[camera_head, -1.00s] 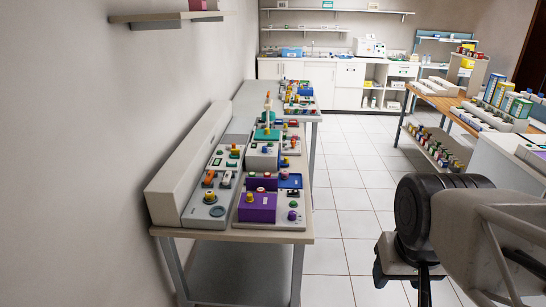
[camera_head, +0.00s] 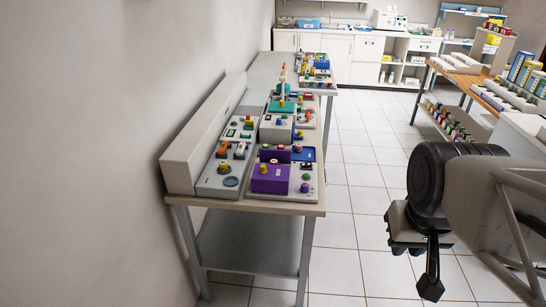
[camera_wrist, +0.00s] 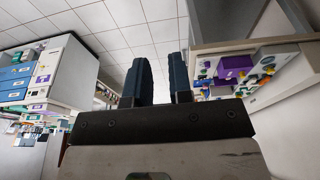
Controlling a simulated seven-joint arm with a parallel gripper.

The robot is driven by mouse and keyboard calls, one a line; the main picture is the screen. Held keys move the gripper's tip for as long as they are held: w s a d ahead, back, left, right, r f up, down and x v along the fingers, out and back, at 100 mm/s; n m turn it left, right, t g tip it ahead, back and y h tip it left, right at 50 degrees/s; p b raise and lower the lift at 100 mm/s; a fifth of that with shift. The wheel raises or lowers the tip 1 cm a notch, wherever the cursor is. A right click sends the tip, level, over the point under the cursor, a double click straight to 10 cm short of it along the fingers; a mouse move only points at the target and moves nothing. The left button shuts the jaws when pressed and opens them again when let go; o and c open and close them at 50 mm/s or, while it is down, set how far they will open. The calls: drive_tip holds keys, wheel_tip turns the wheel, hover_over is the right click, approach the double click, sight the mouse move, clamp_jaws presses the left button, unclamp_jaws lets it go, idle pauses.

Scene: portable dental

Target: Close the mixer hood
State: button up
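No part in these views is clearly recognizable as the mixer hood. The bench (camera_head: 245,206) at the left carries several pieces of equipment with knobs and buttons, including a purple box (camera_head: 270,178) near its front edge and a white box (camera_head: 276,130) behind it. I cannot tell which of them is the mixer. My gripper (camera_head: 430,285) hangs at the lower right in the head view, over the floor and well apart from the bench. In the wrist view its two dark fingers (camera_wrist: 161,82) stand apart with an empty gap between them.
A long pale housing (camera_head: 205,135) runs along the wall side of the bench. White tiled floor (camera_head: 350,235) is free between bench and arm. A wooden-topped table (camera_head: 458,75) with bottles and boxes stands at the right. White cabinets (camera_head: 345,57) line the back wall.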

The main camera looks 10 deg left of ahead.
drive_tip(key=w+a+n, duration=0.1)
drive_tip(key=w, duration=0.2)
drive_tip(key=w+a+n, duration=0.1)
drive_tip(key=w, duration=0.2)
drive_tip(key=w+a+n+t, duration=0.1)
drive_tip(key=w+a, duration=0.1)
drive_tip(key=w, duration=0.1)
drive_tip(key=shift+w, duration=0.4)
clamp_jaws()
drive_tip(key=w+a+f+n+t+y, duration=0.1)
drive_tip(key=w+a+f+n, duration=0.4)
drive_tip(key=w+a, duration=0.7)
drive_tip(key=w+a+f+n+t+y, duration=0.2)
drive_tip(key=w+a+f+n, duration=0.3)
drive_tip(key=w+a, duration=0.7)
wheel_tip(320, 180, down, 2)
drive_tip(key=shift+w+a+f+n, duration=0.1)
drive_tip(key=shift+w+a+n, duration=0.25)
drive_tip(key=shift+a, duration=0.9)
drive_tip(key=shift+s, duration=0.1)
